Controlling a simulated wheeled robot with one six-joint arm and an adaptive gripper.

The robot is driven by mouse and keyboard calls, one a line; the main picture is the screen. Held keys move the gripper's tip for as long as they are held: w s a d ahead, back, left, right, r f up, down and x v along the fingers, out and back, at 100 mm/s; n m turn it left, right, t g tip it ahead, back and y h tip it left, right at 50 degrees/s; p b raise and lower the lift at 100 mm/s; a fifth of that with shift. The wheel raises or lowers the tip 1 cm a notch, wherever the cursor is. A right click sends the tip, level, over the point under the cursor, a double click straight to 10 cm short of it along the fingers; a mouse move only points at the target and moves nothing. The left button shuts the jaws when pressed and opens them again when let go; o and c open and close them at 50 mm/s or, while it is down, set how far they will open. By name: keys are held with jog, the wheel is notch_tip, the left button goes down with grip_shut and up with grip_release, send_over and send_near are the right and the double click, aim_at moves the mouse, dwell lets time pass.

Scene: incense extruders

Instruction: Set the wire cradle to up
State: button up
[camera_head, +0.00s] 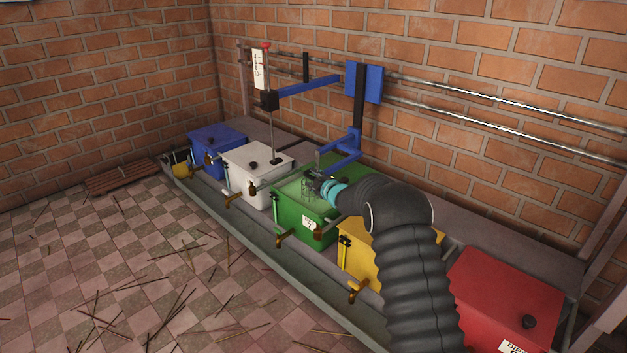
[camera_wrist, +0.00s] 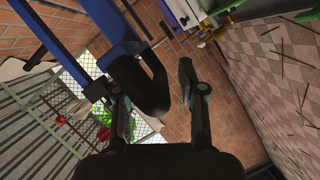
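My gripper (camera_head: 317,180) is above the green box (camera_head: 293,215), just below the blue bracket arm (camera_head: 345,147). A small grey wire-like shape (camera_head: 307,188) shows beside the fingers; it may be the wire cradle, but it is too small to tell its position. In the wrist view my gripper (camera_wrist: 150,88) has its two fingers spread apart. A dark, thick curved piece (camera_wrist: 152,85) shows between or just beyond them, next to a blue bar (camera_wrist: 112,30). I cannot tell whether the fingers touch it. My arm hides part of the green box's right side.
Blue (camera_head: 217,150), white (camera_head: 258,172), yellow (camera_head: 365,258) and red (camera_head: 505,300) boxes stand in a row along the brick wall. A post with a blue plate (camera_head: 364,83) rises behind the green box. Thin sticks litter the tiled floor (camera_head: 130,250), otherwise open at left.

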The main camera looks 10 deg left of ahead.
grip_shut()
notch_tip(320, 180, up, 12)
jog(key=p, duration=0.5)
jog(key=shift+f, duration=0.1)
jog(key=shift+o, duration=0.9)
grip_release()
jog(key=v, duration=1.2)
